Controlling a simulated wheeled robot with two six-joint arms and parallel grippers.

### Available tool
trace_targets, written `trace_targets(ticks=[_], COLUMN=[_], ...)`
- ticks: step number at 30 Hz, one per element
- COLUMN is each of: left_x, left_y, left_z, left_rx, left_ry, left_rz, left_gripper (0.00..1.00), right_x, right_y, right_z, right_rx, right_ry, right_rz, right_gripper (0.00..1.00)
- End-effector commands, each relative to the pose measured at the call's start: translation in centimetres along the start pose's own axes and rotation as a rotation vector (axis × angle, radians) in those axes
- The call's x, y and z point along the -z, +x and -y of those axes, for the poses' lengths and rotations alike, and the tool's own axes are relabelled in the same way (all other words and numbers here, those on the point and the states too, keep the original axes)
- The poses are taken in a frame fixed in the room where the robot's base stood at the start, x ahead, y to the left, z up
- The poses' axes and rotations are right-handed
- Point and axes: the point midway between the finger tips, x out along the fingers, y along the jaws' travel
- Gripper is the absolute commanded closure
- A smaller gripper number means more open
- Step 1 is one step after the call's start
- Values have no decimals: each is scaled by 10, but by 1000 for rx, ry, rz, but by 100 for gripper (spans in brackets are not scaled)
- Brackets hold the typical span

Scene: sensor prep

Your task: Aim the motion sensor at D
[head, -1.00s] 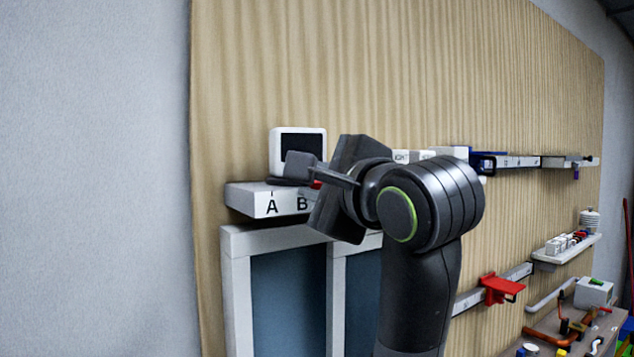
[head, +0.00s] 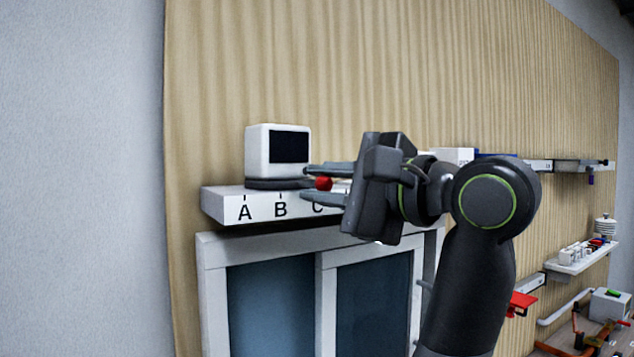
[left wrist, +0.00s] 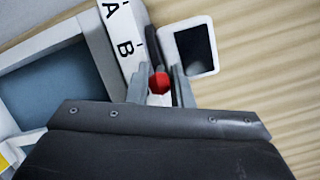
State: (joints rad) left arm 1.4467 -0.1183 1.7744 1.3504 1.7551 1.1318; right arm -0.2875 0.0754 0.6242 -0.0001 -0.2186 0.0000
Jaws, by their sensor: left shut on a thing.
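The motion sensor is a white box with a dark face (head: 289,146) on a dark round base (head: 270,184), and it stands on a white shelf (head: 222,205). It also shows in the left wrist view (left wrist: 175,38). The shelf front carries A, B and C; any D mark is hidden behind my left gripper (head: 327,183). That gripper is shut on a red knob (head: 323,184) just right of the sensor's base, above the C. In the left wrist view the knob (left wrist: 159,83) sits between the fingers. My right gripper is not in view.
A white-framed window (head: 212,290) is below the shelf. A wood-panelled wall (head: 400,60) stands behind. To the right are another rail shelf (head: 585,166), a small shelf with white items (head: 583,256) and a cluttered bench. The space above the sensor is clear.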

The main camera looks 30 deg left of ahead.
Motion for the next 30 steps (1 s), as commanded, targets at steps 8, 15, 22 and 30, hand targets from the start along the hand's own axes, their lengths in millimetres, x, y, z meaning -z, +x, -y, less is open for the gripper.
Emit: trace_targets(ticks=[8,15,22,30], left_x=[2,2,2,2], left_y=[0,0,0,0], left_z=[1,0,0,1], left_rx=[-41,-49,-49,-48], left_ry=[2,1,0,0], left_rz=[94,113,112,112], left_gripper=[100,100,100,60], right_x=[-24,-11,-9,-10], right_y=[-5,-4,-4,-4], right_z=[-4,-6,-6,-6], right_rx=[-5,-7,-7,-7], right_ry=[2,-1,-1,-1], right_rz=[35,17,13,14], right_gripper=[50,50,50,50])
